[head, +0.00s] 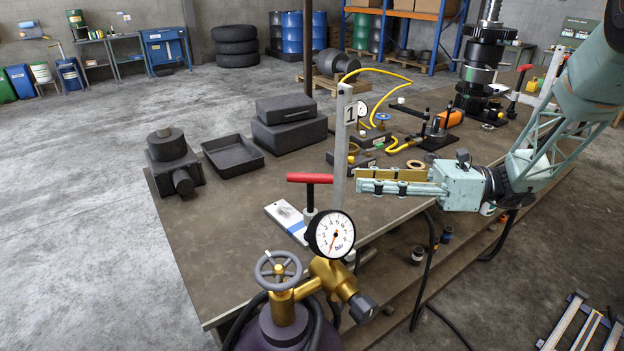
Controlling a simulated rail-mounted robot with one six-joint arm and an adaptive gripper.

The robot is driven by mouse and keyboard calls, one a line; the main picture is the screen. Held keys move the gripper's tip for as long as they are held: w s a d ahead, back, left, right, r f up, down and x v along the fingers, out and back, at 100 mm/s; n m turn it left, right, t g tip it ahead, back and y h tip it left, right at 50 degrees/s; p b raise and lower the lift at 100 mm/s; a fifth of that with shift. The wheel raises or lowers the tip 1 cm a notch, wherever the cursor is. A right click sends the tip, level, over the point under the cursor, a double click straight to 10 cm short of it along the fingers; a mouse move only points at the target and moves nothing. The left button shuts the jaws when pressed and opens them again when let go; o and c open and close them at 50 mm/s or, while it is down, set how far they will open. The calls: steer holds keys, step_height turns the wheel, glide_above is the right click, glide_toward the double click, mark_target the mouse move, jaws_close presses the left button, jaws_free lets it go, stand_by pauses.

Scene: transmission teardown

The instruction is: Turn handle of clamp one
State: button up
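A red T-handle (310,178) on a dark upright stem stands at the table's near edge, just left of a grey post with a white sign marked "1" (350,113). I take it to be the handle of clamp one. The clamp's lower part is partly hidden behind the pressure gauge. My gripper (357,182), pale green, comes in from the right with its fingers pointing left. The fingers look apart, with a tan inner pad showing and nothing between them. The fingertips appear close to the post, to the right of the red handle; the depth gap is unclear.
A gauge (331,234) and brass valve on a gas cylinder stand in front of the table. A white-and-blue box (287,221) lies left of the handle. A black tray (232,155), dark cases and a yellow hose (376,108) occupy the table's back. The table's left front is clear.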

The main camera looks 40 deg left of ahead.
mark_target(312, 182)
steer(key=shift+b+x, duration=1.15)
steer(key=shift+x, duration=5.2)
steer(key=shift+c, duration=0.6)
steer(key=c, duration=0.7)
